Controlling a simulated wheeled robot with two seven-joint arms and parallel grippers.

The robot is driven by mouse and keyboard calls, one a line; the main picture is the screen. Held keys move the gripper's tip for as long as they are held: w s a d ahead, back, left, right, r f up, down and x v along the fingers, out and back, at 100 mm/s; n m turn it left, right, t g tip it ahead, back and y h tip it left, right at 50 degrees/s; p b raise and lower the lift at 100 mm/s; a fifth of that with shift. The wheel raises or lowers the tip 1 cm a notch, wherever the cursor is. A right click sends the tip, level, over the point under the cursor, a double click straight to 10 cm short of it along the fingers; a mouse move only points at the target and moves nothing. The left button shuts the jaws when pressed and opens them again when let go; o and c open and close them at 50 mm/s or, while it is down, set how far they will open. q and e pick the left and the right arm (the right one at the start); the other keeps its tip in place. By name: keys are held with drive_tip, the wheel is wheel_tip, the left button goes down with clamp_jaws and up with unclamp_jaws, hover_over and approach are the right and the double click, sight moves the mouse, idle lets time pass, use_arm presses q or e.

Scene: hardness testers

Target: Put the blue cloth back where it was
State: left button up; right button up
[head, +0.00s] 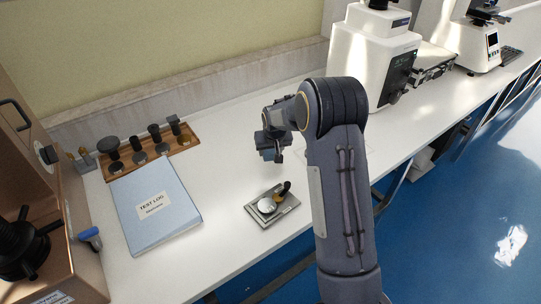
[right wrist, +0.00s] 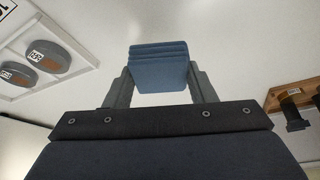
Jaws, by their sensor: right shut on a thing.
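The folded blue cloth (right wrist: 160,65) is between the two fingers of my right gripper (right wrist: 160,88) in the right wrist view, with its layered edge facing away from the wrist. The fingers are shut on it from both sides. In the head view my right gripper (head: 272,150) hangs above the white bench, behind the small grey tray and to the right of the wooden rack. The cloth is hard to tell apart from the gripper there. My left gripper is not in view.
A grey tray (head: 250,212) with a white disc and a dark-handled tool lies near the front edge. A TEST LOG binder (head: 155,205) and wooden rack (head: 188,137) are left. A white tester (head: 365,60) stands at the back right. Bench between rack and gripper is clear.

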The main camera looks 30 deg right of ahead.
sight(271, 157)
drive_tip(key=shift+w+d+f, duration=0.15)
drive_tip(key=shift+w+f, duration=0.2)
drive_tip(key=shift+f, duration=0.15)
drive_tip(key=shift+f+p, duration=0.4)
drive_tip(key=shift+f, duration=1.05)
drive_tip(key=shift+f, duration=0.1)
drive_tip(key=o, duration=0.9)
